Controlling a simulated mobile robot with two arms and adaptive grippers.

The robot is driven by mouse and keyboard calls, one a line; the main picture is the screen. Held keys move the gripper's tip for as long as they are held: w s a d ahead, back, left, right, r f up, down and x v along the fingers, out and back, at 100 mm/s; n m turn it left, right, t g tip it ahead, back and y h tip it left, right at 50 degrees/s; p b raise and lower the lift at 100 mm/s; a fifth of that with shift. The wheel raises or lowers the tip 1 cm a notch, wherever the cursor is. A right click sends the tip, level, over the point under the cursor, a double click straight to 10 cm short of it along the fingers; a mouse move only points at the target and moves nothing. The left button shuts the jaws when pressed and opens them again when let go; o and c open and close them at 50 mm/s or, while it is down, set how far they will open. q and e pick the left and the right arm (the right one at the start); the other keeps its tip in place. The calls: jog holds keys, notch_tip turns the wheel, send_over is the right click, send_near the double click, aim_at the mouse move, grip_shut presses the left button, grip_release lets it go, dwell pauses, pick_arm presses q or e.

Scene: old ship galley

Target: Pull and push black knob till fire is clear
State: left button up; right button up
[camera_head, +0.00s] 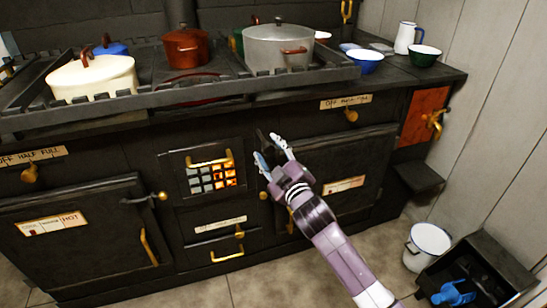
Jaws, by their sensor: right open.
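The black stove front has a small fire window (212,179) at its centre. Its right panes glow orange and its left panes look grey. A brass handle (208,163) runs across the top of the window. My right gripper (268,150) is open in front of the stove, just right of the window, with its fingers pointing up and left. No black knob stands out clearly; one could be hidden behind the gripper. A brass knob (263,195) shows below the fingers. My left gripper is not in view.
A cream pot (92,78), a red pot (186,47) and a grey pot (278,45) stand on the railed stove top. Oven doors flank the window. A white bucket (427,247) and a black bin (482,270) stand on the floor at right.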

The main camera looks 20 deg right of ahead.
jog(key=s, duration=1.1)
jog(key=shift+s+d, duration=0.35)
jog(key=shift+s, duration=0.05)
